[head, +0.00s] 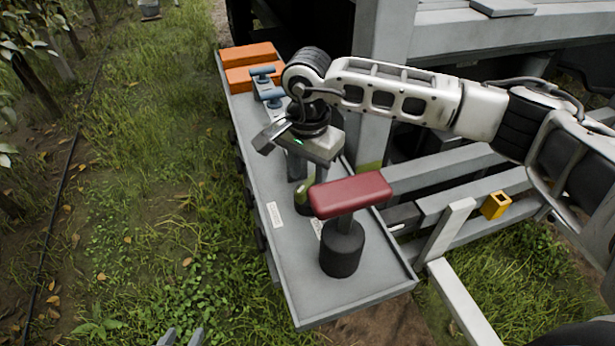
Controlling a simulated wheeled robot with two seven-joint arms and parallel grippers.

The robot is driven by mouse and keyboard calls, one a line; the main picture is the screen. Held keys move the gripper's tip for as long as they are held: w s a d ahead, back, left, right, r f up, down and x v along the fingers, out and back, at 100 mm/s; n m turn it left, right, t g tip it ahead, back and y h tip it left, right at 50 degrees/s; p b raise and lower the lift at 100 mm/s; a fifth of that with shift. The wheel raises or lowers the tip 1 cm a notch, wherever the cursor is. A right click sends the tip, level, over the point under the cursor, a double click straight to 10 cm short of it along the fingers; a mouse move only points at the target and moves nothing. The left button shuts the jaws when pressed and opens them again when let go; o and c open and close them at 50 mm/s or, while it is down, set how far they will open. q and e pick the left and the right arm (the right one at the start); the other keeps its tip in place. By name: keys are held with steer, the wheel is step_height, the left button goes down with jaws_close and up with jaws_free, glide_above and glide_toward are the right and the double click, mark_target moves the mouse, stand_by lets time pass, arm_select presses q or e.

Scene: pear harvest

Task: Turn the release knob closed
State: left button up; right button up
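A red bar-shaped handle (350,194) sits on a thin stem above a black cylinder (342,249), upright near the front end of the grey tray (349,292). I cannot tell whether this is the release knob. My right gripper (308,180) points down behind and left of the red handle, apart from it. A small green-and-dark part (304,199) shows just below its fingers; whether they touch it is hidden. Two fingertips of my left gripper (181,338) show at the bottom edge, apart and empty, over the grass.
A grey metal frame (470,165) with a yellow bracket (496,205) stands right of the tray. Grass is open on the left.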

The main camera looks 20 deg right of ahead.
arm_select(q)
steer(key=shift+a, duration=0.1)
arm_select(e)
steer(key=shift+f, duration=1.4)
jaws_close()
